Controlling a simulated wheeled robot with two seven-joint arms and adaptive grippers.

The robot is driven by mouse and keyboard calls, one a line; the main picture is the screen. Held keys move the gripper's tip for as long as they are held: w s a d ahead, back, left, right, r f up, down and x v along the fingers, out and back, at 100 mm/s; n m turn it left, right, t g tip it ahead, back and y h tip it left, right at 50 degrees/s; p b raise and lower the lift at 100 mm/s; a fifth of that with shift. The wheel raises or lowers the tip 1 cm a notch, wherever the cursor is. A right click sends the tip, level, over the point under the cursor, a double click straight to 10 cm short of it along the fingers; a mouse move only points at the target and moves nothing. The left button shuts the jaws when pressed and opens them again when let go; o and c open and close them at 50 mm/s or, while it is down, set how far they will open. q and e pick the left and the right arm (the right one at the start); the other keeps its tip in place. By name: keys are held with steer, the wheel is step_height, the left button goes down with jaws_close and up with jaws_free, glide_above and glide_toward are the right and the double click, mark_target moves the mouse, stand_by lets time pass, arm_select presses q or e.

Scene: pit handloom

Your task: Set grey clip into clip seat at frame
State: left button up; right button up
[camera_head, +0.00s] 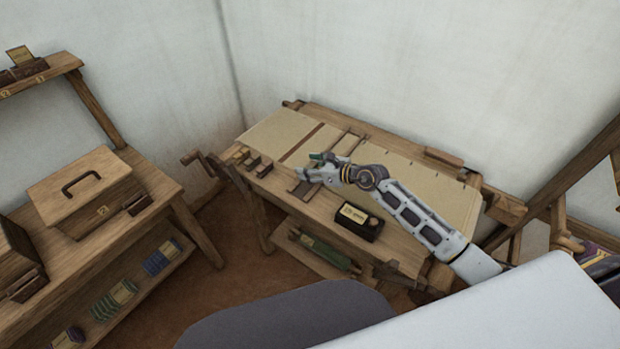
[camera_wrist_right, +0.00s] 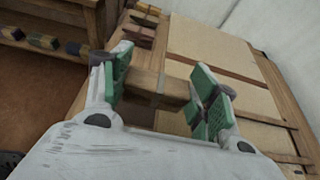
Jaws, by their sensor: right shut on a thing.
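My right gripper (camera_head: 316,168) is over the front left part of the loom table, with green finger pads. In the right wrist view, the right gripper (camera_wrist_right: 160,92) is shut on a short brownish-grey block (camera_wrist_right: 147,82) spanning between its pads. This block appears to be the grey clip, though its colour is hard to tell from the wood. Its lower side is partly hidden by the gripper. In the head view the held piece is too small to make out. I cannot pick out the clip seat for certain. My left gripper is not in view.
The loom table (camera_head: 290,207) carries pale cloth (camera_head: 430,184) and small dark blocks (camera_head: 253,161) at its left end. A black labelled box (camera_head: 359,221) stands near its front edge. A side bench with a handled wooden chest (camera_head: 85,188) is at left; floor lies between.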

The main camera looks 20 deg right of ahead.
mark_target(310, 185)
steer(key=shift+f, duration=0.65)
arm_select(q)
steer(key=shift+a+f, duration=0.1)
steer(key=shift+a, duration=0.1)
arm_select(e)
steer(key=shift+f, duration=0.6)
steer(key=shift+f+b, duration=0.35)
steer(key=shift+f, duration=0.95)
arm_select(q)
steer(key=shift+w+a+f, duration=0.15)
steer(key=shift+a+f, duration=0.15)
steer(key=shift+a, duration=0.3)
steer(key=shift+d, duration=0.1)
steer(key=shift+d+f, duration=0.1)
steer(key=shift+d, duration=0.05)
arm_select(e)
steer(key=shift+f, duration=0.15)
